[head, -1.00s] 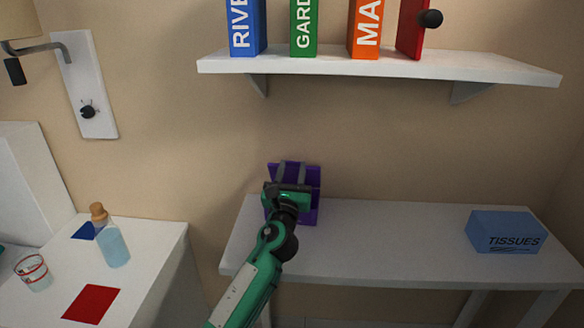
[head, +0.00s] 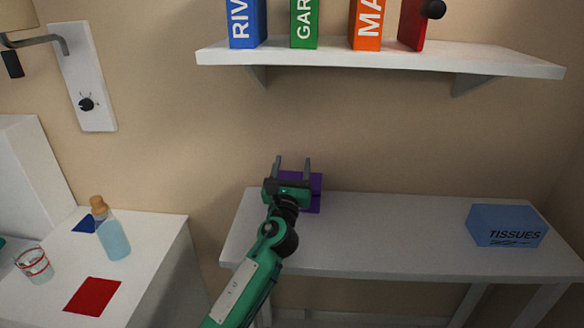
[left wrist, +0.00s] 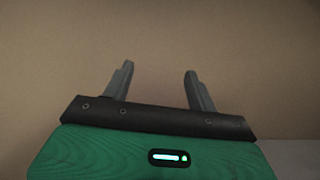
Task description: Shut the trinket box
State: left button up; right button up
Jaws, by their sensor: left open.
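The purple trinket box (head: 315,189) stands on the grey table (head: 400,235) near its left end, by the wall. In the head view my left gripper (head: 292,159) is in front of the box and covers much of it. Its two fingers point up, apart and empty, and rise above the box's top edge. The box now looks low, with no tall upright lid showing; whether the lid is fully down is hidden. In the left wrist view the open fingers (left wrist: 159,68) show against bare wall, and the box is not seen. My right gripper is not in view.
A blue tissue box (head: 505,226) sits at the table's right end, with clear tabletop between. A shelf (head: 380,59) with several upright books hangs above. A white side table (head: 160,235) at left holds a bottle (head: 112,238) and a glass (head: 35,266).

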pick_arm(q)
jog(key=v, duration=1.2)
jog(key=shift+s+f+p, duration=0.1)
jog(key=shift+s+p, duration=0.05)
jog(key=shift+p, duration=0.25)
jog(key=shift+s+f, duration=0.25)
jog(key=shift+s, duration=0.4)
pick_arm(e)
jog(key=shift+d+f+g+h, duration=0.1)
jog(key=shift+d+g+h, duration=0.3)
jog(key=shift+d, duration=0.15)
pick_arm(q)
jog(key=shift+c, duration=0.5)
